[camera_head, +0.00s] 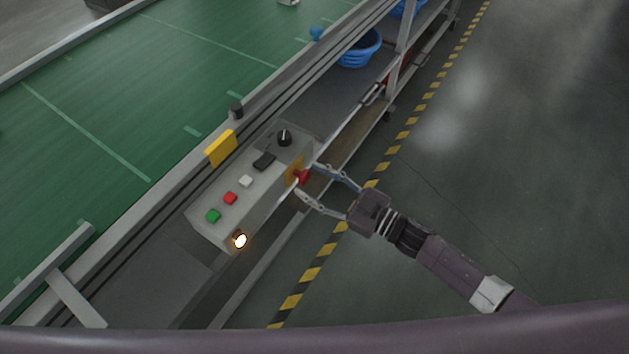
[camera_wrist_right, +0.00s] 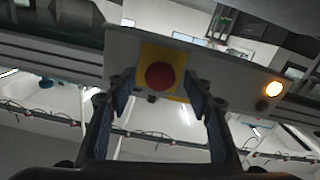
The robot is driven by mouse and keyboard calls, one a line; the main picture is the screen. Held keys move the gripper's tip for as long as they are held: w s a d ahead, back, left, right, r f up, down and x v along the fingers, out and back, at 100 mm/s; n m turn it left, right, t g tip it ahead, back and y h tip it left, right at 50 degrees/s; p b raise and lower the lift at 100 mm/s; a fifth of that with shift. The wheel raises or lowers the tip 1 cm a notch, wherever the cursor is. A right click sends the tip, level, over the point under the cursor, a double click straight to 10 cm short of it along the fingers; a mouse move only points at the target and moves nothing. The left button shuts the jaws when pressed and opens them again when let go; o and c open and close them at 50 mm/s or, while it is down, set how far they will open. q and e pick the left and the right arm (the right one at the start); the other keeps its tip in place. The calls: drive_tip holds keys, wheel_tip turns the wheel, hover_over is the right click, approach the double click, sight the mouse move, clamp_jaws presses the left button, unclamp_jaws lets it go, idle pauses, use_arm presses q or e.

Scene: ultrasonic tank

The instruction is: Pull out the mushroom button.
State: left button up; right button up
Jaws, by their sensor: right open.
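The red mushroom button (camera_head: 302,176) sits on a yellow plate on the side face of the grey control box (camera_head: 222,205). In the right wrist view the red button (camera_wrist_right: 160,75) shows head-on, near the middle of its yellow plate (camera_wrist_right: 147,52). My right gripper (camera_head: 309,180) is open, with one finger on either side of the button. In the wrist view its two fingertips (camera_wrist_right: 158,84) stand left and right of the red cap, with a visible gap to it on each side. My left gripper is not in view.
The box top carries green (camera_head: 212,216), red (camera_head: 230,198) and white (camera_head: 245,181) buttons, and a black knob (camera_head: 284,138). A lit lamp (camera_head: 240,240) is on its near end. The green conveyor (camera_head: 110,110) lies left. A blue basket (camera_head: 360,50) stands behind. The floor at right is clear.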

drive_tip(key=v, duration=1.2)
drive_tip(key=w+d+f+m+t+h, duration=0.1)
drive_tip(key=d+f+m+h, duration=0.3)
drive_tip(key=f, duration=0.5)
drive_tip(key=w+d+f+m+t+h, duration=0.1)
drive_tip(key=d+f+h, duration=0.35)
drive_tip(key=f, duration=0.35)
drive_tip(key=s+d+f+m+g+h, duration=0.25)
drive_tip(key=s+f, duration=0.25)
drive_tip(key=f, duration=0.3)
drive_tip(key=s+d+f+m+g+h, duration=0.15)
drive_tip(key=s+d+f, duration=0.25)
drive_tip(key=f, duration=0.4)
drive_tip(key=s+a+f+g+h, duration=0.1)
drive_tip(key=s+f+g, duration=0.2)
drive_tip(key=s+f, duration=0.4)
drive_tip(key=s+a+f+m+g+h, duration=0.1)
drive_tip(key=s+f+g, duration=0.3)
drive_tip(key=s, duration=1.8)
wheel_tip(320, 180, down, 3)
drive_tip(key=shift+s+a+r+m+g, duration=0.1)
drive_tip(key=shift+s+a+m+g, duration=0.2)
drive_tip(key=shift+a, duration=0.4)
drive_tip(key=shift+w, duration=0.1)
